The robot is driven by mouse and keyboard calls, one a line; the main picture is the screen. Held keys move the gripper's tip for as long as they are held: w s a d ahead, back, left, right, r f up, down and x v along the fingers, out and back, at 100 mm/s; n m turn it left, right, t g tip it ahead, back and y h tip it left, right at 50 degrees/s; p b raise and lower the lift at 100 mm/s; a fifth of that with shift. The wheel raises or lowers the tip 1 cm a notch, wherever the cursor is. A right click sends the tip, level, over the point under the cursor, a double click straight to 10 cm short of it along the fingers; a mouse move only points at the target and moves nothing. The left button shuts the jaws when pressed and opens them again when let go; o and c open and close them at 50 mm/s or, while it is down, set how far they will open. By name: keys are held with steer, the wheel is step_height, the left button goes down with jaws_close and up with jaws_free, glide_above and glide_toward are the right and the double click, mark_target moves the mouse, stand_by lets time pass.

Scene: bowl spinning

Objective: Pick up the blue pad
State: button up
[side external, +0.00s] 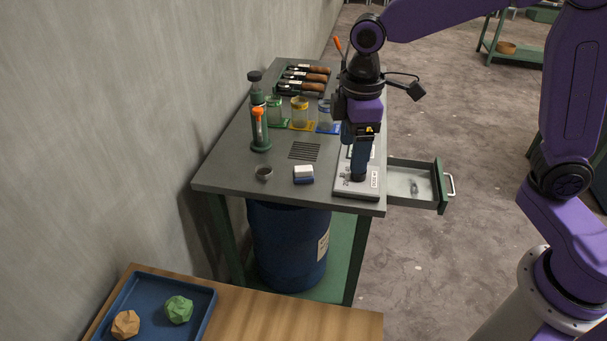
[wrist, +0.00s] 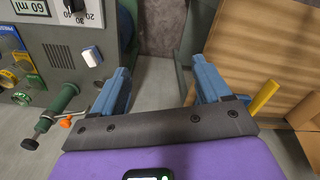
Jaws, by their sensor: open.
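In the side external view a blue pad (side external: 329,129) lies on the grey workbench, in a row with a yellow and a green one, at the foot of a clear jar. A small white block with a blue lower part (side external: 303,179) lies nearer the bench's front edge. In the wrist view a small blue piece with lettering (wrist: 9,30) shows at the upper left; I cannot tell if it is the same pad. My gripper (side external: 358,177) points down over a pale device at the bench's right front. Its blue fingers (wrist: 165,85) are apart, with nothing between them.
A dark green stand with an orange part (side external: 259,120) rises at the bench's left. Wood-handled tools (side external: 304,77) lie at the back. A small cup (side external: 264,173) stands near the front. An open drawer (side external: 413,186) juts out right. A blue barrel (side external: 288,245) stands below.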

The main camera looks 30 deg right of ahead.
steer(key=w+f, duration=0.3)
steer(key=w, duration=1.2)
glide_above(306, 168)
steer(key=f, duration=1.6)
steer(key=shift+w+a+f, duration=0.1)
steer(key=shift+w+f, duration=0.2)
steer(key=shift+f, duration=0.1)
steer(key=f, duration=0.4)
steer(key=shift+s+f, duration=0.15)
steer(key=shift+s, duration=0.15)
steer(key=shift+f, duration=0.55)
steer(key=c, duration=1.2)
steer(key=shift+r, duration=0.1)
